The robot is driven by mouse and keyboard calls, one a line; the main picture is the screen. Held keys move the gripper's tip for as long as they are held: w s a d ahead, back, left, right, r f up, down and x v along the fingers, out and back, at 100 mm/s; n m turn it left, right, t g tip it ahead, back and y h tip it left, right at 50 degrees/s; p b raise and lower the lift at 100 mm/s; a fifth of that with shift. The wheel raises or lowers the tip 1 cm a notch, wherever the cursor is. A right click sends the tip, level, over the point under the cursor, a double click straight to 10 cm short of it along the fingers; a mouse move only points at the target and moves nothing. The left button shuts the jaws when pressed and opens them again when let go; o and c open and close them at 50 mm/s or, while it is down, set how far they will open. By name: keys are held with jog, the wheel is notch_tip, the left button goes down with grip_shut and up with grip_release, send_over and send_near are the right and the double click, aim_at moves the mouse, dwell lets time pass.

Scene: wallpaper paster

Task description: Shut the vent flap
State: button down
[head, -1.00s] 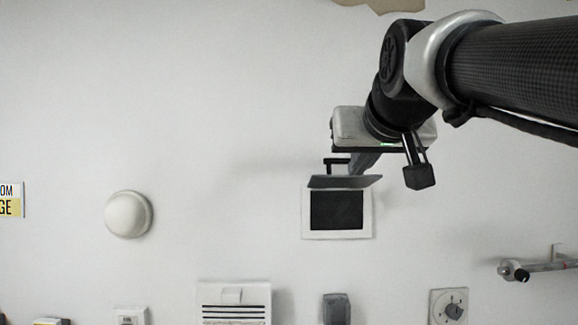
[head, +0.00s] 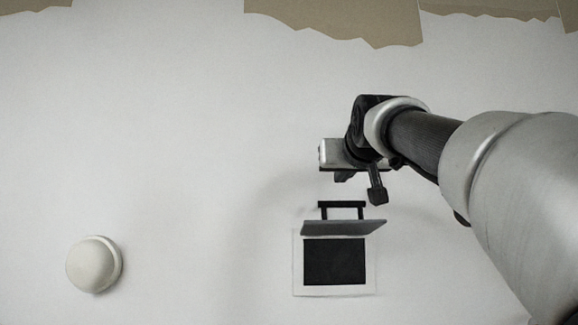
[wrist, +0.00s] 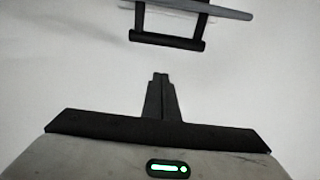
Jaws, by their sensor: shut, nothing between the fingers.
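The vent is a white square frame (head: 298,290) around a dark opening (head: 334,262) on the wall. Its grey flap (head: 343,228) stands open, sticking out from the top edge of the opening. A black bar handle (head: 341,204) on two posts is on the flap's upper side. My gripper (head: 345,177) is above the handle, apart from it, and looks empty. In the wrist view the closed fingers (wrist: 160,78) point toward the handle (wrist: 165,40), with a gap between. The flap's edge (wrist: 215,8) shows at the top of that view.
A round white dome (head: 93,264) is on the wall at lower left. Torn brown patches (head: 335,18) run along the top of the wall. The wall around the vent and to its left is otherwise bare.

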jog(key=shift+s+f+b, duration=0.3)
jog(key=shift+f+b, duration=0.15)
jog(key=shift+f, duration=0.5)
jog(key=shift+s+f+b, duration=0.25)
jog(key=shift+f+b, duration=0.15)
jog(key=shift+f, duration=0.5)
jog(key=shift+f, duration=0.1)
